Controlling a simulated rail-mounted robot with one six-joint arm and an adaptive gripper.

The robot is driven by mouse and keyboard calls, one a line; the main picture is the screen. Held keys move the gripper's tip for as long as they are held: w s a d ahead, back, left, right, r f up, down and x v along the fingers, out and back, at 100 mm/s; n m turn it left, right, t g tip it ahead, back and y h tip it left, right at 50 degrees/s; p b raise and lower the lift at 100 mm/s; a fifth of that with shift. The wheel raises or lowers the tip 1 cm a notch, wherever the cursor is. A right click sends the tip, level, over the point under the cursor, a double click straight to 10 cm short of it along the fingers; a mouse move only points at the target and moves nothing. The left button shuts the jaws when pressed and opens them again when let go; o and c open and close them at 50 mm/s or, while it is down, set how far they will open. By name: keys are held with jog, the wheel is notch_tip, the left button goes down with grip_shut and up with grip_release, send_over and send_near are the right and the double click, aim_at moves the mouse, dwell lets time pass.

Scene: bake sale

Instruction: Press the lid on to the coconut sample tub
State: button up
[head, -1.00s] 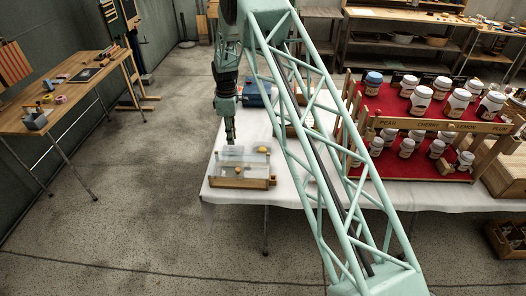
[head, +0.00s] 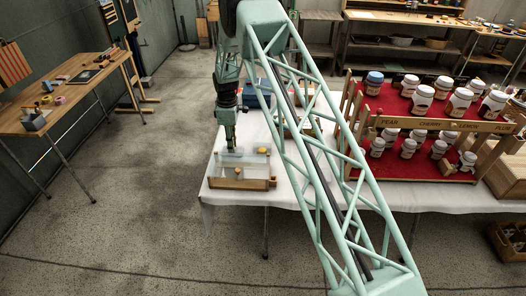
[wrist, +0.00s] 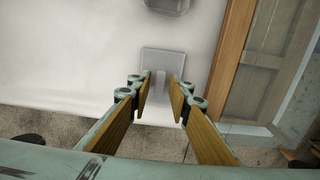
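My gripper (wrist: 162,78) points down at the front left of the white-clothed table, and it also shows in the head view (head: 231,147). In the wrist view its two wood-faced fingers stand apart, with a narrow grey upright part between their tips. A pale grey square piece (wrist: 163,56), which looks like a lid or tub top, lies just beyond the tips. I cannot tell whether the fingers touch it, or whether a tub is under it. Another grey, rounded tub-like piece (wrist: 167,4) is cut off at the top of the wrist view. No coconut label can be read.
A wood-edged tray or case (head: 239,184) lies close by at the table's front edge; its wooden frame (wrist: 232,62) fills the wrist view's right. A red jar rack (head: 400,102) stands to the right. White cloth at left is clear.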

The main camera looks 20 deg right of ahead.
jog(key=shift+c, duration=0.7)
jog(key=c, duration=0.4)
jog(key=shift+r, duration=0.15)
jog(key=shift+r+p, duration=0.75)
jog(key=shift+r, duration=1.6)
